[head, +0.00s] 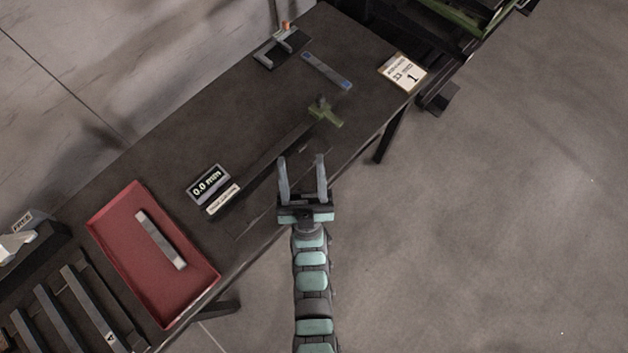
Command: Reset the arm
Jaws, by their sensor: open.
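My gripper (302,178) is open and empty. Its two grey fingers point toward the back of the dark table (180,160), over the table's front edge. My arm reaches up from the bottom middle of the head view. A green tool-like piece (326,113) stands on the table beyond the fingertips, apart from them.
A red tray (117,211) holds a grey bar (160,240) at the left. A display reading 0.0 mm (206,185) stands mid-table. A blue-ended bar (327,70), a small black stand (282,46) and a calendar-like card (402,72) lie at the back. The floor at right is clear.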

